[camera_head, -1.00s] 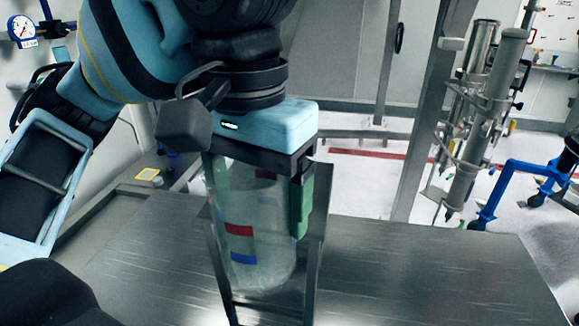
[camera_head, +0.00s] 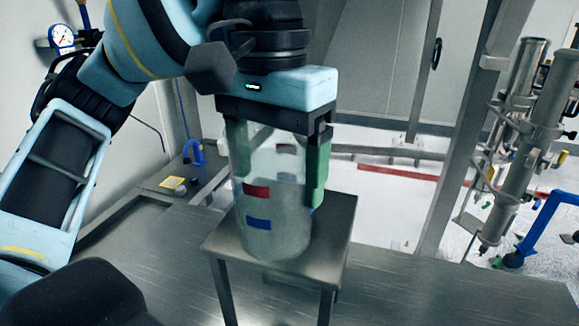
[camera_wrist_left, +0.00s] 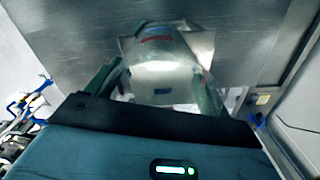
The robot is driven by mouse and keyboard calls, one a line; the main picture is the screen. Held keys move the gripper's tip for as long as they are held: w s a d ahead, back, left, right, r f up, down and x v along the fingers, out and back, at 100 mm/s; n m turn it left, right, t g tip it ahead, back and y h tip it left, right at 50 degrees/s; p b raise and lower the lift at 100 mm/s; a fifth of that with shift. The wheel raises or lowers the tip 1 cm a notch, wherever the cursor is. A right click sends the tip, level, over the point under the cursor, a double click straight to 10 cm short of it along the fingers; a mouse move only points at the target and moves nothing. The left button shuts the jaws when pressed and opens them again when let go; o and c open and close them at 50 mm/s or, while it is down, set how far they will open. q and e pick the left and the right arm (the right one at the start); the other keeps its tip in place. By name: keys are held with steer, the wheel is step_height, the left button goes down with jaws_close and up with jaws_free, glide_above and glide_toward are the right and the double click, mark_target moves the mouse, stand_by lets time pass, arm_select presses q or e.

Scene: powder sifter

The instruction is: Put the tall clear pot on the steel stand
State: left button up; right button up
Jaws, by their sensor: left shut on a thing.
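The tall clear pot (camera_head: 272,210), with a red and a blue mark on its side, stands upright in my left gripper (camera_head: 278,172). The gripper's green-padded fingers are shut around its upper part from both sides. The steel stand (camera_head: 335,225) is a small square-topped table with legs. The pot's base appears over the stand's top, toward its near left part; I cannot tell whether it touches or hovers just above. The left wrist view shows the pot (camera_wrist_left: 165,75) between the fingers of the left gripper (camera_wrist_left: 155,90). My right gripper is not in view.
The stand is on a broad steel table (camera_head: 410,290), bare to its right. A vertical steel post (camera_head: 455,130) and metal cylinders (camera_head: 520,140) are at the right. A blue clamp (camera_head: 193,152) and a yellow-edged item (camera_head: 173,183) lie at the back left. A gauge (camera_head: 62,37) hangs upper left.

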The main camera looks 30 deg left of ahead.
arm_select(q)
steer(key=w+a, duration=0.1)
steer(key=w, duration=0.1)
steer(key=w+a, duration=0.1)
steer(key=w, duration=0.2)
steer(key=w+a, duration=0.1)
steer(key=w, duration=0.2)
steer(key=shift+f, duration=2.15)
steer(key=shift+f, duration=0.1)
steer(key=o, duration=1)
steer(key=shift+c, duration=0.2)
step_height(320, 180, up, 8)
steer(key=shift+f, duration=0.15)
